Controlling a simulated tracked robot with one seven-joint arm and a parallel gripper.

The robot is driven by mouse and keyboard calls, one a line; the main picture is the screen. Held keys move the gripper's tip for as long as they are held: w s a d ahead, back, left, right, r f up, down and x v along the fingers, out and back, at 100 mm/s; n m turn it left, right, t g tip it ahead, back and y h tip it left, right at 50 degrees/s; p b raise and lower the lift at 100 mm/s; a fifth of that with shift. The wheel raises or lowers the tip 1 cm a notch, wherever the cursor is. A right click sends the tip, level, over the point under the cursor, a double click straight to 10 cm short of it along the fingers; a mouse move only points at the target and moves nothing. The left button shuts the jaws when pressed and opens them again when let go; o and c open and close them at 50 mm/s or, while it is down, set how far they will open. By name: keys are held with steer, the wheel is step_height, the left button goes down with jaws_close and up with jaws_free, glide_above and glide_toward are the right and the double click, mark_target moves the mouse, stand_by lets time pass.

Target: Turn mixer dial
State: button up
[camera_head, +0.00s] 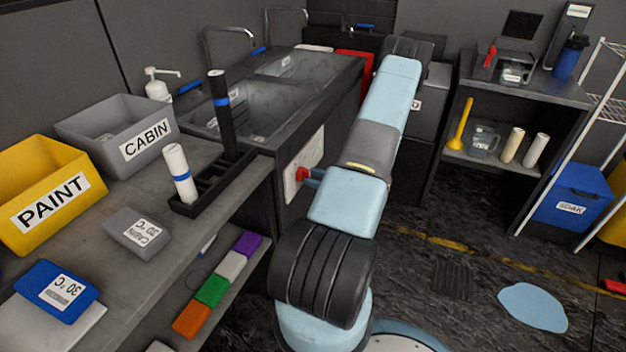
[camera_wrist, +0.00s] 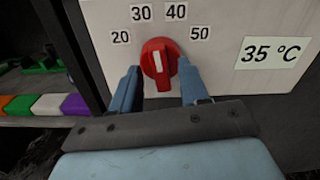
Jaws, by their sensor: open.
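The mixer dial (camera_wrist: 159,60) is a round red knob with a white pointer mark, on a white panel (camera_wrist: 222,28). Its scale labels read 20, 30, 40 and 50. The mark points nearly straight up, between 30 and 40, tilted slightly left. My gripper (camera_wrist: 159,67) is open, with one blue finger on each side of the dial's lower part. I cannot tell whether the fingers touch it. In the head view the red dial (camera_head: 302,174) shows at the left of my gripper (camera_head: 313,178), on the front below the sink.
A card reading 35 °C (camera_wrist: 275,52) is on the panel's right. The grey workbench (camera_head: 92,228) on the left holds a yellow PAINT bin (camera_head: 30,170) and a grey CABIN bin (camera_head: 85,125). Coloured blocks (camera_head: 212,289) lie on its lower shelf. A blue puddle (camera_head: 533,307) is on the floor.

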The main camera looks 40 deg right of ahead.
jaws_close()
stand_by(0.5)
steer(key=shift+a+n, duration=0.15)
steer(key=shift+n, duration=1.05)
jaws_free()
